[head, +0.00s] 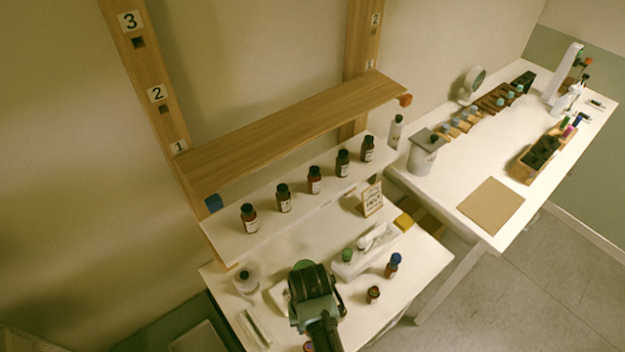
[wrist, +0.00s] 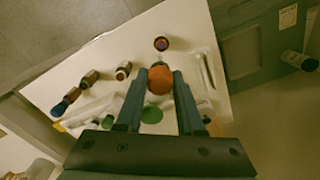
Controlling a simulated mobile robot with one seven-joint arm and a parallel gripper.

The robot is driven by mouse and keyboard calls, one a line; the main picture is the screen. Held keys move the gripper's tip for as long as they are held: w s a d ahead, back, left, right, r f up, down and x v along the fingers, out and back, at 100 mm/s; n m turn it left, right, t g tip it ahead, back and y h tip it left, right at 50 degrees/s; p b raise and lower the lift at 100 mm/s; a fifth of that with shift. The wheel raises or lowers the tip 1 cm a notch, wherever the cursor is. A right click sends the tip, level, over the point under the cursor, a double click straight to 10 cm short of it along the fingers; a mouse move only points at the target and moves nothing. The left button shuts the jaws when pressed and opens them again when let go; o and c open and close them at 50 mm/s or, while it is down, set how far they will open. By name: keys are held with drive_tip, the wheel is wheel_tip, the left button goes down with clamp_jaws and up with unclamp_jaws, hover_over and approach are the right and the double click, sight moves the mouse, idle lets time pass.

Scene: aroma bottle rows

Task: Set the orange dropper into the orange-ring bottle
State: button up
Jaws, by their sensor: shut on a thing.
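My gripper (wrist: 160,88) is shut on the orange dropper (wrist: 159,78), whose rounded orange bulb shows between the fingers in the wrist view. In the head view my gripper (head: 315,290) hides the dropper. A small open bottle (wrist: 161,43) with a purplish top lies just beyond the dropper's tip in the wrist view; it also shows at the bottom edge of the head view (head: 307,346). Another small brown bottle (head: 372,294) stands at the front right, also in the wrist view (wrist: 123,70). I cannot tell surely which bottle has the orange ring.
A bottle with a blue dropper (head: 395,264) stands near the right edge. A white tray (head: 375,256) holds a white tube and a green-topped item. A row of dark-capped bottles (head: 314,180) stands on the shelf behind. A wooden shelf (head: 290,125) hangs above.

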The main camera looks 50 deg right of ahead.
drive_tip(key=shift+a, duration=0.3)
drive_tip(key=shift+d, duration=0.1)
drive_tip(key=shift+d, duration=0.15)
drive_tip(key=shift+f+b, duration=1.15)
drive_tip(key=shift+f, duration=0.9)
drive_tip(key=shift+f, duration=0.35)
drive_tip(key=shift+f+b, duration=1.65)
drive_tip(key=shift+f, duration=0.45)
drive_tip(key=shift+f, duration=0.1)
drive_tip(key=shift+f+b, duration=1.1)
drive_tip(key=shift+f, duration=0.25)
